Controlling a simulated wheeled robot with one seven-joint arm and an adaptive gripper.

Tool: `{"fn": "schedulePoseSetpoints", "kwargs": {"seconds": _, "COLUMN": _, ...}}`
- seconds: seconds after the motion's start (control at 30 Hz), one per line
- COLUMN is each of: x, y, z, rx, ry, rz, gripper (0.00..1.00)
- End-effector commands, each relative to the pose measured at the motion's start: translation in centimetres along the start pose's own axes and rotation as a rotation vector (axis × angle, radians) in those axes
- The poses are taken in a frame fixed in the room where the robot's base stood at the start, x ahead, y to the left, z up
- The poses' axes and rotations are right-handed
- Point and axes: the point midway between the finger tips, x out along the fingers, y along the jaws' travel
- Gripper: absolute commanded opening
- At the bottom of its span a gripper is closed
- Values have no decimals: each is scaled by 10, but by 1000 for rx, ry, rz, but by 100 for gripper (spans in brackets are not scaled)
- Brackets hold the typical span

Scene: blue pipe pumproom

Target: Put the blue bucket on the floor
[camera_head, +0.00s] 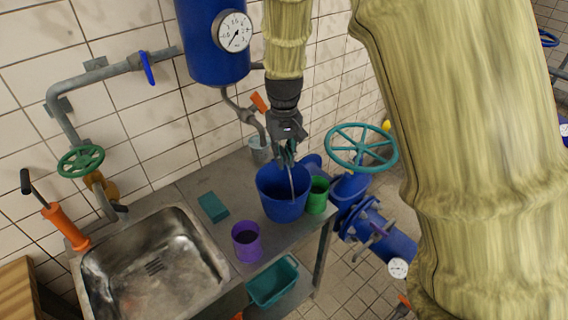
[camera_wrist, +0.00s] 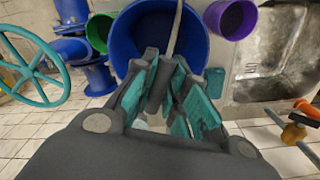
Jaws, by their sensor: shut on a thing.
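The blue bucket (camera_head: 283,196) stands on the metal counter beside the sink, with its handle raised. My gripper (camera_head: 286,160) is above the bucket's opening and shut on the bucket's thin grey handle. In the wrist view the gripper's teal-padded fingers (camera_wrist: 168,82) close around the handle, with the blue bucket (camera_wrist: 125,45) just beyond them. Whether the bucket's base touches the counter is hard to tell. The tiled floor (camera_head: 347,281) shows to the right of the counter, below it.
A purple cup (camera_head: 246,242), a green cup (camera_head: 317,194) and a teal sponge (camera_head: 212,207) are close around the bucket. A teal bin (camera_head: 272,283) sits below the counter. Blue pipework with a teal handwheel (camera_head: 361,147) stands to the right. The steel sink (camera_head: 150,268) is at left.

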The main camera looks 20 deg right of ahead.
Motion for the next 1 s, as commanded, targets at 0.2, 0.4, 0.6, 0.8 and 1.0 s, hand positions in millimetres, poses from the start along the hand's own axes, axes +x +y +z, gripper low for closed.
{"fn": "schedulePoseSetpoints", "kwargs": {"seconds": 0.2, "x": 8, "y": 0, "z": 0, "rx": 0, "ry": 0, "rz": 0, "gripper": 0}}
{"fn": "schedulePoseSetpoints", "kwargs": {"seconds": 0.4, "x": 21, "y": 0, "z": 1, "rx": 0, "ry": -2, "rz": 0, "gripper": 0}}
{"fn": "schedulePoseSetpoints", "kwargs": {"seconds": 0.6, "x": 41, "y": 0, "z": 1, "rx": 0, "ry": -2, "rz": 0, "gripper": 0}}
{"fn": "schedulePoseSetpoints", "kwargs": {"seconds": 0.8, "x": 46, "y": 0, "z": 0, "rx": 0, "ry": 1, "rz": 0, "gripper": 0}}
{"fn": "schedulePoseSetpoints", "kwargs": {"seconds": 1.0, "x": 48, "y": 0, "z": 0, "rx": 0, "ry": 1, "rz": 0, "gripper": 0}}
